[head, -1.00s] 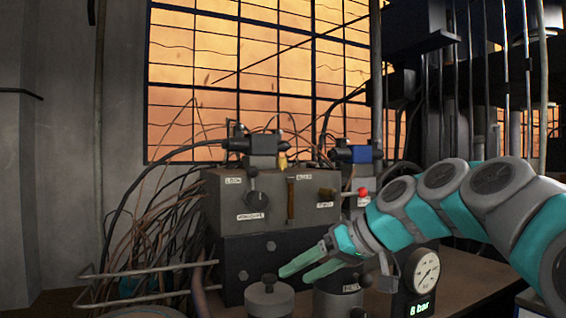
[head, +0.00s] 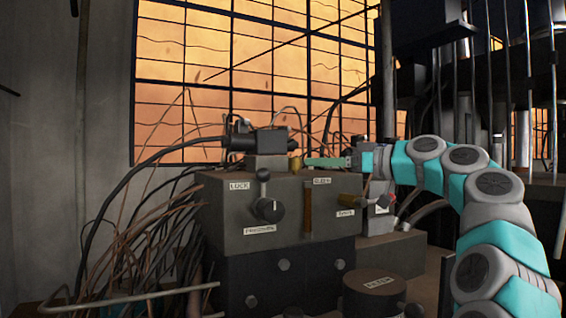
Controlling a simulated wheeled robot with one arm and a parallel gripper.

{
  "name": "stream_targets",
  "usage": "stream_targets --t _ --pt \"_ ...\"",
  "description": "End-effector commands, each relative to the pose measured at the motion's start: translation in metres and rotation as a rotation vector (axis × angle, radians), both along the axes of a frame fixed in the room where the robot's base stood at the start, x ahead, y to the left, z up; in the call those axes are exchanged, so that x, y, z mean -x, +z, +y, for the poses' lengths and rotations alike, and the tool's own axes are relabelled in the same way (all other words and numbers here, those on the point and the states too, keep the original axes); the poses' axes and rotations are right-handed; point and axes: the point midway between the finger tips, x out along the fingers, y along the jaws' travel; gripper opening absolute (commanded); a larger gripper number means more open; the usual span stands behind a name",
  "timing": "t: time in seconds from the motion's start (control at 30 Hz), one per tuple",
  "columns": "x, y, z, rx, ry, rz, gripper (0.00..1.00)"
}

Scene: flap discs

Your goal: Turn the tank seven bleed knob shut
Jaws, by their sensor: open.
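A grey valve block (head: 222,212) stands at the centre, with small labels that are hard to read, one seemingly "BLEED". A small brass knob (head: 294,165) sits on its top, towards the back. Another brass fitting (head: 350,200) sticks out at its right front above a label. I cannot tell for sure which is the tank seven bleed knob. My gripper (head: 308,162) is level above the block, pointing left, its tips close beside the top brass knob. The fingers show edge-on, so contact and the gap are hidden. They are open and nothing shows held.
A black round knob (head: 269,210) and an upright brown strip (head: 308,213) are on the block's front. A dark solenoid (head: 258,141) stands left of the brass knob. A dark cylinder (head: 374,292) stands in front. Loose cables (head: 150,240) crowd the left.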

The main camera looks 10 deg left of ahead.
Motion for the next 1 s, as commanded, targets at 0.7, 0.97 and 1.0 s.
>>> stream_targets --t 0.7,0.97,1.0 --pt "-0.036 0.003 0.064 0.0 -0.003 -0.009 0.69" --pt "-0.037 0.002 0.068 0.0 -0.002 -0.01 0.69" --pt "-0.037 0.002 0.068 0.0 -0.002 -0.01 0.69"
